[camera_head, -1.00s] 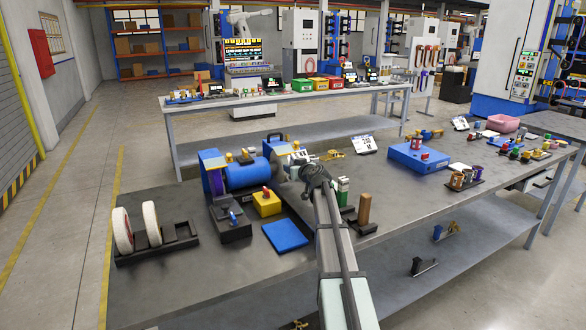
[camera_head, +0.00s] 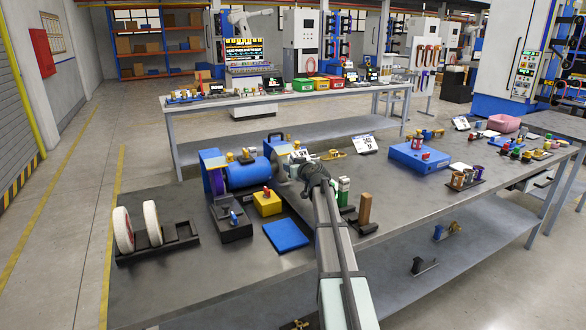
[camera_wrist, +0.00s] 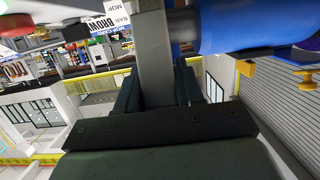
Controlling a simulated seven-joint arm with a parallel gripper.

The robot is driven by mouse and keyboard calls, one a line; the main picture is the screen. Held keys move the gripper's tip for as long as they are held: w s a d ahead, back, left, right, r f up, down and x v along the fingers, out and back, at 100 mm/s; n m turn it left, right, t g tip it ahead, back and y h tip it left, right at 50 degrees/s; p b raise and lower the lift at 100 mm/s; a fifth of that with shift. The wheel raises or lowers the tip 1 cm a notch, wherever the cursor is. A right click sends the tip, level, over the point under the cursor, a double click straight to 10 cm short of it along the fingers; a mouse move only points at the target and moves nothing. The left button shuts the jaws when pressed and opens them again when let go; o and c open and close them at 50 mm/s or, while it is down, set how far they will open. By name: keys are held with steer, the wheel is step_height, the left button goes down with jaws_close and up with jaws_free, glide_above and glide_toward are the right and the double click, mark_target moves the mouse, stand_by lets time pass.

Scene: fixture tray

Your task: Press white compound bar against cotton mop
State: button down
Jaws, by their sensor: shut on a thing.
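My gripper (camera_head: 304,168) is beside the right end of the blue polishing motor (camera_head: 245,174). In the wrist view, my gripper (camera_wrist: 158,92) is shut on an upright bar (camera_wrist: 155,45), which looks grey in shade; I take it as the white compound bar. The pale cotton mop (camera_head: 283,158) is on the motor's right end, partly hidden by my gripper. The bar's end lies out of the wrist view, so I cannot tell whether it touches the mop. The blue motor also fills the wrist view's upper right (camera_wrist: 255,25).
Two white wheels (camera_head: 123,230) stand in a black rack at left. A blue pad (camera_head: 286,235) and yellow button box (camera_head: 267,204) lie in front of the motor. A brown bar (camera_head: 364,208) and green-and-white bar (camera_head: 343,190) stand right of my arm. The front left bench is clear.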

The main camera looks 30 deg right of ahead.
steer(key=shift+r+x, duration=0.25)
steer(key=shift+x, duration=0.7)
stand_by(1.7)
stand_by(1.1)
steer(key=shift+f+v, duration=0.2)
steer(key=shift+v, duration=0.65)
steer(key=shift+f+v, duration=0.2)
steer(key=shift+v, duration=0.6)
steer(key=shift+s, duration=0.15)
steer(key=shift+f+v, duration=0.25)
steer(key=shift+v, duration=0.7)
steer(key=shift+f+v, duration=0.2)
steer(key=shift+v, duration=0.75)
steer(key=shift+s, duration=0.15)
step_height(320, 180, up, 8)
